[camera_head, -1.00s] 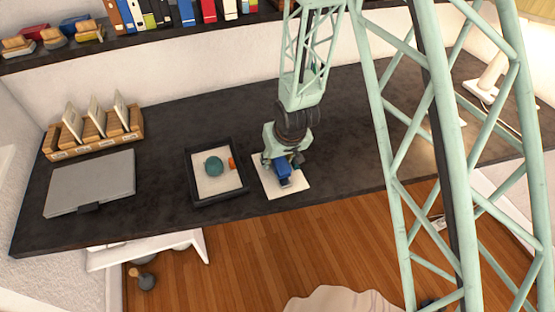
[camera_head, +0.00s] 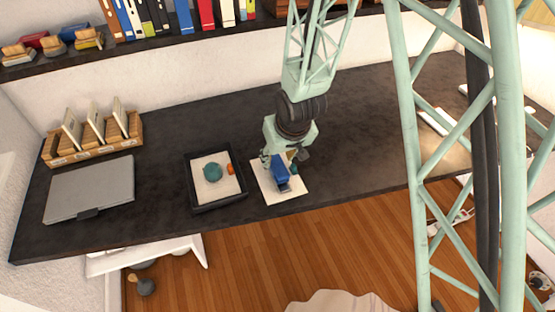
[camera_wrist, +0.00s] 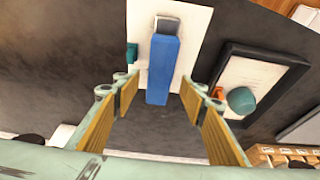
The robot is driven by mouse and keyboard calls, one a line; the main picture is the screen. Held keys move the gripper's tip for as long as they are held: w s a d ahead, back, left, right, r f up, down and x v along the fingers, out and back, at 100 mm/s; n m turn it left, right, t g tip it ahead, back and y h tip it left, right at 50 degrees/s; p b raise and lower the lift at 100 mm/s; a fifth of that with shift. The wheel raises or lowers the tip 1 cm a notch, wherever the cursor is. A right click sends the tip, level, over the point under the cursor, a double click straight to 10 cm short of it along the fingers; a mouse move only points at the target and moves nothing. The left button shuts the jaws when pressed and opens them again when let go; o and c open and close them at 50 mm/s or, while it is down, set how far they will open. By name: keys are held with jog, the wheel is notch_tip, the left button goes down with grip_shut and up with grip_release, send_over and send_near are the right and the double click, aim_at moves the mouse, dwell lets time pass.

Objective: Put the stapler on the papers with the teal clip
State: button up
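The blue stapler (camera_head: 281,173) lies on a white stack of papers (camera_head: 263,187) near the desk's front edge. In the wrist view the stapler (camera_wrist: 161,72) rests on the papers (camera_wrist: 142,16), with the small teal clip (camera_wrist: 131,53) beside it on the papers' edge. My gripper (camera_head: 285,160) is just above the stapler. In the wrist view my gripper (camera_wrist: 160,92) has its fingers spread wide, with a gap on both sides of the stapler's near end. The gripper partly covers the papers in the head view.
A black tray (camera_head: 216,206) left of the papers holds white papers with an orange clip (camera_head: 230,169) and a teal ball (camera_head: 212,172). A closed grey laptop (camera_head: 90,188) and a wooden organizer (camera_head: 92,146) stand farther left. The dark desk behind is clear.

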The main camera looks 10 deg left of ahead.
jog(key=shift+p+v, duration=0.35)
jog(key=shift+v, duration=2.05)
jog(key=shift+r, duration=0.1)
jog(key=s+d+r+m+h, duration=0.1)
jog(key=s+d+r+m, duration=0.15)
jog(key=d+r, duration=0.85)
jog(key=s+d+r+m+h, duration=0.1)
jog(key=s+d+r, duration=0.2)
jog(key=d+r, duration=0.75)
jog(key=s+d+r+m, duration=0.1)
jog(key=s+d+r, duration=0.3)
jog(key=s, duration=0.5)
jog(key=s+d+r+m, duration=0.1)
jog(key=s+d+r, duration=0.4)
jog(key=s, duration=0.4)
jog(key=s+d+r+m, duration=0.1)
jog(key=s+d+r, duration=0.3)
jog(key=s, duration=0.5)
jog(key=shift+d+r+h, duration=0.25)
jog(key=shift+d+h, duration=0.05)
jog(key=shift+d, duration=0.1)
jog(key=shift+r+m, duration=0.1)
jog(key=shift+m, duration=0.15)
